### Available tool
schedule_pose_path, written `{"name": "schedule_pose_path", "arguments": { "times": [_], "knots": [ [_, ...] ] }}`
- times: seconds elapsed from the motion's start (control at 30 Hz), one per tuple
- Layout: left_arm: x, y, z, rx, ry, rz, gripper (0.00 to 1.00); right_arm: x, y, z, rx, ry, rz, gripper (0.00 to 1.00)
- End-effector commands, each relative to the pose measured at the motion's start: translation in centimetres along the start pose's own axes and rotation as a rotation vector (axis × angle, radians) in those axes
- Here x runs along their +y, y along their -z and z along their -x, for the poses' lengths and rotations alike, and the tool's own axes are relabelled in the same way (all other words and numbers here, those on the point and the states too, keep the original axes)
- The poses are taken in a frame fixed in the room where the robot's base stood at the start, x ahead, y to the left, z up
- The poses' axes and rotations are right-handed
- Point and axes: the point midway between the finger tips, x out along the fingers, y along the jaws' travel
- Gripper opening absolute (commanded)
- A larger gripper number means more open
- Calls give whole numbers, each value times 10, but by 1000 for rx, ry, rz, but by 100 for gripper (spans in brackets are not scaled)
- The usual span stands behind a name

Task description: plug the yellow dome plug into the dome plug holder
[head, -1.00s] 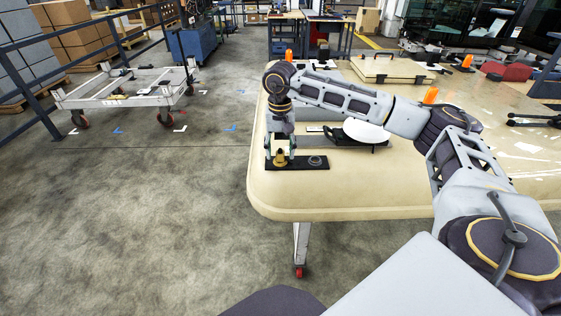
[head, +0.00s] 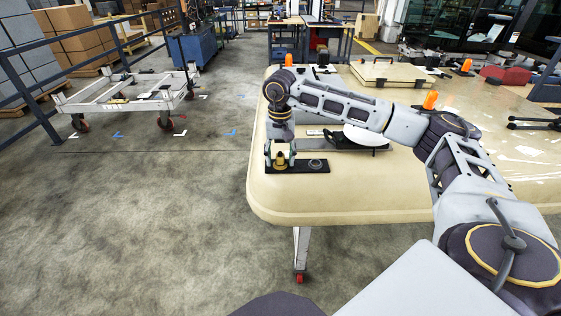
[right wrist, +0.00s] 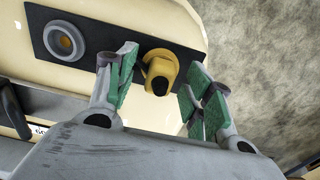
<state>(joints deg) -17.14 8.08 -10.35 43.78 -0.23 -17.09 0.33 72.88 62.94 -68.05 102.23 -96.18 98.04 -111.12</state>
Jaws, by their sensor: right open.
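The yellow dome plug (head: 281,166) stands at the left end of a black plate on the cream table's near left corner. In the right wrist view the plug (right wrist: 160,68) shows a dark, rounded part facing the camera. A round grey socket (head: 316,165) with a yellowish centre sits at the plate's other end; it also shows in the right wrist view (right wrist: 65,41). My right gripper (right wrist: 165,88) is open, with green-padded fingers on either side of the plug and visible gaps to it. In the head view the gripper (head: 281,157) hangs above the plug and partly hides it. My left gripper is out of view.
The cream table (head: 375,192) is bare in front of the plate. A white round piece (head: 368,135) on a dark base lies behind it, beneath my forearm. Orange pieces (head: 430,100) stand farther back. A white trolley frame (head: 130,97) stands on the floor at left.

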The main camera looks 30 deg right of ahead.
Motion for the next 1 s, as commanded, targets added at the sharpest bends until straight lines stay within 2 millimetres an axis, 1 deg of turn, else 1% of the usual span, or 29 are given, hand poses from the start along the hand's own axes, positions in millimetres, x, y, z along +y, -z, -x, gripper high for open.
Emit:
{"name": "schedule_pose_path", "arguments": {
  "times": [0.93, 0.97, 1.0],
  "knots": [
    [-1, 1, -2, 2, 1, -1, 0, 0, 0, 0, 0, 0, 0, 52],
    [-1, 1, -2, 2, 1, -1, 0, 0, 0, 0, 0, 0, 0, 50],
    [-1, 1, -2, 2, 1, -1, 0, 0, 0, 0, 0, 0, 0, 45]
  ]
}}
